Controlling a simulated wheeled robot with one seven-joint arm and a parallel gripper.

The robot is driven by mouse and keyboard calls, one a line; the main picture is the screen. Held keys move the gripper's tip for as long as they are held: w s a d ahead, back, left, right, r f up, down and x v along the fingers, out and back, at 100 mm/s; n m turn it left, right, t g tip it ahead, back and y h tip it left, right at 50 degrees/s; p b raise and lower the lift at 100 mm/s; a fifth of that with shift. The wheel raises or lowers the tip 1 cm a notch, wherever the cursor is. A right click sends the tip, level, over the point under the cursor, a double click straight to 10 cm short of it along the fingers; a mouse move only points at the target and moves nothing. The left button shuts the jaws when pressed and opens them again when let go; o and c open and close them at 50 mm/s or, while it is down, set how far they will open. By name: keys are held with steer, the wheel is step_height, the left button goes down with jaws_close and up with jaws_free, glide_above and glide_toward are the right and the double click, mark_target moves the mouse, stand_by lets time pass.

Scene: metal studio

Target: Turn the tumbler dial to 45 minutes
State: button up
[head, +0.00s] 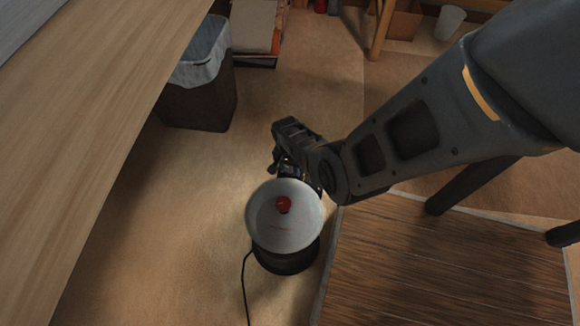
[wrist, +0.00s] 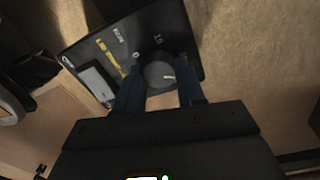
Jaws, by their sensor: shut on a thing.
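The tumbler (head: 265,232) stands on the floor in the head view, with a round pale grey top, a red knob in its middle and a dark body. In the wrist view its black panel (wrist: 182,40) carries the round grey dial (wrist: 158,72), with a small white pointer mark toward the picture's right. A "15" label sits above the dial; a 45 label cannot be made out. My gripper (wrist: 160,78) is shut on the dial, one dark finger on each side. In the head view my gripper's fingertips are hidden behind the tumbler's top.
A black cord (head: 245,285) runs from the tumbler along the floor. A lined waste bin (head: 200,95) stands at the upper left, beside a long wooden tabletop (head: 100,110). A dark wooden surface (head: 450,265) lies close on the right. Bare carpet lies left of the tumbler.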

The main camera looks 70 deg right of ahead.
mark_target(290, 168)
steer(key=m, duration=0.3)
steer(key=shift+m, duration=2.3)
steer(key=o, duration=1)
steer(key=shift+o, duration=0.2)
steer(key=r+p, duration=0.2)
steer(key=r, duration=0.2)
steer(key=r+p, duration=0.3)
steer(key=shift+d+r, duration=0.2)
steer(key=shift+r, duration=0.2)
